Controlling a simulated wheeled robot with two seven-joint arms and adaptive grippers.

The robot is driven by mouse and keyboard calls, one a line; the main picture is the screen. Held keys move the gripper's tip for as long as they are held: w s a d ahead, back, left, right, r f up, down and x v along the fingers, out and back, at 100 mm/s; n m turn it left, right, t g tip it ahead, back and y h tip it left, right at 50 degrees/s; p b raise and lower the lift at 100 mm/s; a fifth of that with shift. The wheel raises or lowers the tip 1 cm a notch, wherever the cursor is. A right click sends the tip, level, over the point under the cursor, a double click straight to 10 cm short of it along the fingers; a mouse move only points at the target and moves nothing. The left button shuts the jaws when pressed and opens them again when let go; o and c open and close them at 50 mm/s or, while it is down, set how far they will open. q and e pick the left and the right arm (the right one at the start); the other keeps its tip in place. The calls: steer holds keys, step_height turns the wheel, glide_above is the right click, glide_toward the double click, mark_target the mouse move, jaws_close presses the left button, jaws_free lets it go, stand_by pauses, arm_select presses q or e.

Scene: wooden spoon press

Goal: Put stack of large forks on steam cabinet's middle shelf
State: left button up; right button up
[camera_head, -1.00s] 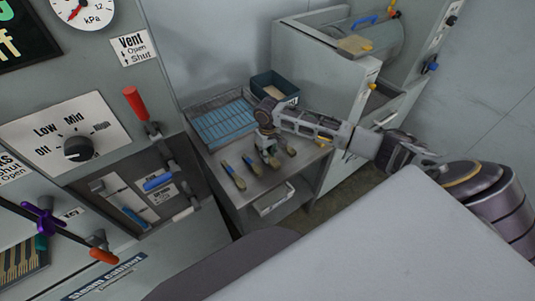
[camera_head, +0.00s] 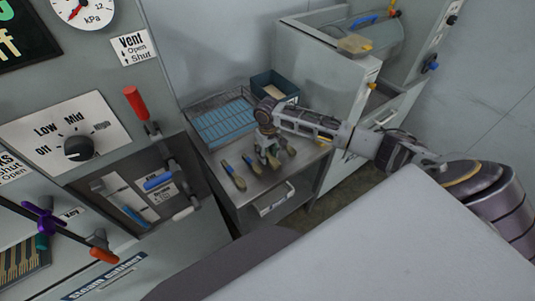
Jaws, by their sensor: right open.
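Several small stacks of wooden utensils lie in a row on the grey side table (camera_head: 262,201); a left one (camera_head: 236,178) shows clearly. They are too small to tell which are large forks. My right gripper (camera_head: 268,158) is open and points down over the right part of this row, with its fingers around or just above a stack; I cannot tell which. The gripper partly hides that stack. The steam cabinet (camera_head: 118,272), with its name label, is at the lower left. Its middle shelf cannot be made out. My left gripper is not in view.
A wire tray with a blue bottom (camera_head: 220,124) and a dark blue bin (camera_head: 275,87) stand at the table's back. A grey machine (camera_head: 318,68) stands behind to the right. Levers such as the red-handled one (camera_head: 137,103) stick out from the left panel.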

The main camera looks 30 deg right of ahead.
mark_target(268, 154)
step_height(268, 154, up, 12)
stand_by(0.7)
stand_by(0.4)
